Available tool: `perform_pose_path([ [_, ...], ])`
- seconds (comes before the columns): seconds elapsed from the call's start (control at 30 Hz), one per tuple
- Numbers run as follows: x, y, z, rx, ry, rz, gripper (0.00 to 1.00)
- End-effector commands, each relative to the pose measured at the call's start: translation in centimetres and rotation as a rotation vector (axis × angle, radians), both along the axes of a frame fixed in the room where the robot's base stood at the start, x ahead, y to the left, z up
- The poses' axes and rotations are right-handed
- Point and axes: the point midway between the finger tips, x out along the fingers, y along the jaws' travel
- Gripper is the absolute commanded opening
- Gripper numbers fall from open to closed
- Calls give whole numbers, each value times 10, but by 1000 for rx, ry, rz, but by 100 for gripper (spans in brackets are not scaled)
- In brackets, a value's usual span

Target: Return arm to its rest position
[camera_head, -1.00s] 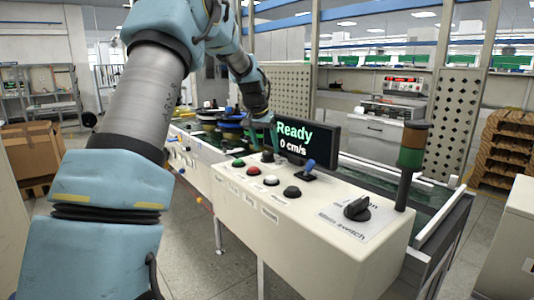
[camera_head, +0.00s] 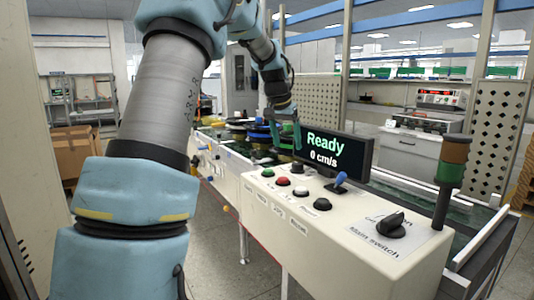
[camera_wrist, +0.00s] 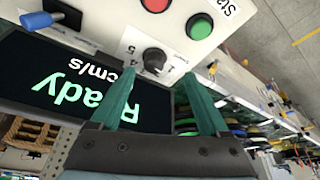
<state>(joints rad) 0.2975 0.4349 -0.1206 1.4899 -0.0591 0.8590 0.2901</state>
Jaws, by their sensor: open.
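My arm, blue and grey, rises at the left of the head view and bends over the machine. My gripper (camera_head: 286,134) hangs above the conveyor, just left of the display (camera_head: 335,152), which reads "Ready 0 cm/s". In the wrist view my gripper (camera_wrist: 165,88) has its two green fingers spread apart with nothing between them. A black rotary knob (camera_wrist: 154,58) shows beyond the fingertips, on the white panel. The display (camera_wrist: 60,90) appears upside down at the left of the wrist view. I cannot tell whether a finger touches anything.
The white control panel (camera_head: 290,214) carries green, red, white and black buttons, a blue-topped lever (camera_head: 339,182) and a main switch (camera_head: 391,225). A signal tower (camera_head: 450,170) stands at its right. Dark and coloured round parts (camera_head: 236,130) sit on the conveyor behind my gripper.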

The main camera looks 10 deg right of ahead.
Motion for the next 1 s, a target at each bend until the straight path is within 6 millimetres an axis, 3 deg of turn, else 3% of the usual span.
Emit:
perform_pose_path([
  [0.17,-51,69,-29,37,58,141,79],
  [0.27,-92,111,-50,54,93,237,79],
  [0.4,-158,164,-77,71,143,366,79],
  [0.5,-205,192,-94,80,173,444,79],
  [0.6,-242,210,-106,84,198,501,79],
  [0.7,-266,220,-114,85,212,538,79],
  [0.8,-277,224,-117,85,220,554,79],
  [1.0,-279,224,-118,86,222,556,79],
])
